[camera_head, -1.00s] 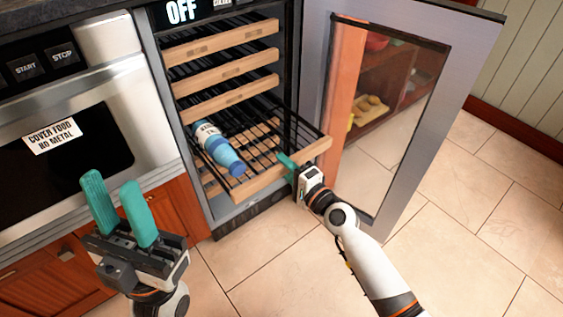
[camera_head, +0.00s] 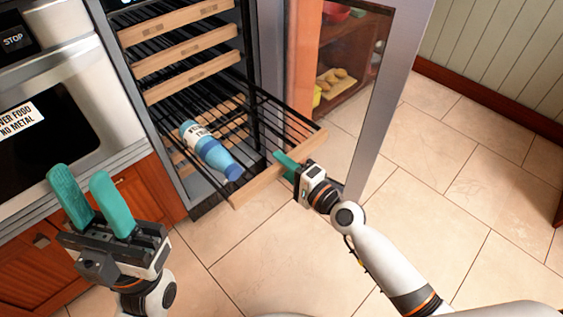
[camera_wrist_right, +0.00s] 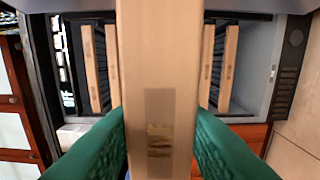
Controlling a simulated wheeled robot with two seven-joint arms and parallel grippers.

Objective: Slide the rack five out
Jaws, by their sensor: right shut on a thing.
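A wire rack with a wooden front bar (camera_head: 262,182) sticks out of the open cooler, below several other racks. A blue and white bottle (camera_head: 209,150) lies on its black wires. My right gripper (camera_head: 285,163) is shut on the wooden front bar near its middle. In the right wrist view the bar (camera_wrist_right: 158,75) stands between the two green fingers (camera_wrist_right: 160,145). My left gripper (camera_head: 92,203) is open and empty, fingers up, in front of the oven and apart from the rack.
More wooden-fronted racks (camera_head: 186,47) sit inside the cooler above. The glass door (camera_head: 385,90) stands open to the right of the rack. An oven (camera_head: 60,100) is at the left. The tiled floor (camera_head: 460,220) in front is clear.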

